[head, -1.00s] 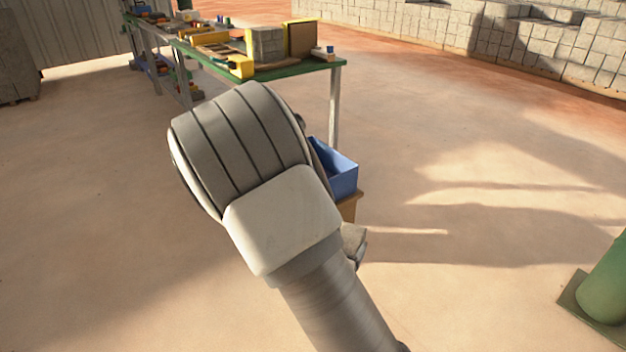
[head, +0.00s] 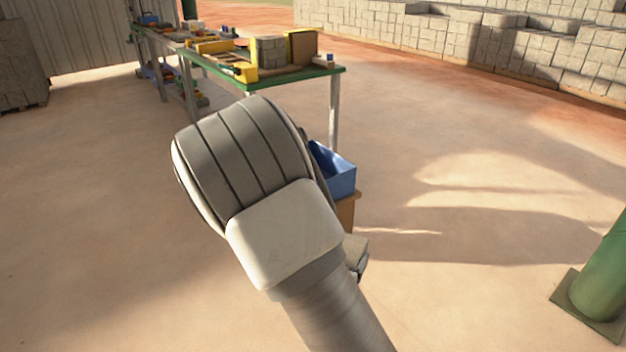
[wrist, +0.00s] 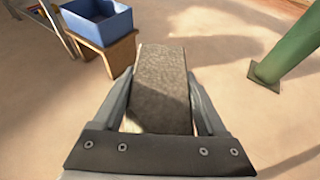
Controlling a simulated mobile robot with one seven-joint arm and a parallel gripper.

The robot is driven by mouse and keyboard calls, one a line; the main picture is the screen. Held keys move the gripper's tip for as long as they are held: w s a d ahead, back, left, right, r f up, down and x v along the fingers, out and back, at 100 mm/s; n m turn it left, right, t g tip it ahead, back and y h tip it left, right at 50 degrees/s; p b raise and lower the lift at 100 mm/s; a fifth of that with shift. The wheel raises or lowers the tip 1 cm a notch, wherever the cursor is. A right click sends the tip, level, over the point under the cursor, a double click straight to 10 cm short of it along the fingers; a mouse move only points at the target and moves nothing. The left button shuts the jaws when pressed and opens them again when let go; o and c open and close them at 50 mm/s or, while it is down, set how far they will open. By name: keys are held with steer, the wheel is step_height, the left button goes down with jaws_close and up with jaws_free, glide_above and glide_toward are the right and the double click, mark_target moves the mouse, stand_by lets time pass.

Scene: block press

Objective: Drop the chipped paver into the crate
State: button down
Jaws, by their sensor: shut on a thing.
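The grey paver (wrist: 162,88) is held in my gripper (wrist: 160,100) in the wrist view, with a finger along each side of it. The chip is not clear to me. A corner of the paver (head: 355,252) shows behind my arm in the head view. The blue crate (wrist: 98,20) stands on a wooden stand, beyond and to the left of the paver in the wrist view. The crate (head: 334,172) is partly hidden by my arm in the head view. The paver is apart from the crate. The part of the crate's inside that shows looks empty.
The wooden stand (wrist: 108,56) is under the crate. A green-topped workbench (head: 300,74) holds blocks and yellow parts behind it. A green post (head: 601,285) with a base plate stands at the right. Stacked blocks (head: 470,38) line the back. The open floor between is clear.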

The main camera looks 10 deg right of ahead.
steer(key=shift+r, duration=0.2)
stand_by(0.3)
step_height(320, 180, up, 23)
steer(key=s+p, duration=0.1)
steer(key=p, duration=2.8)
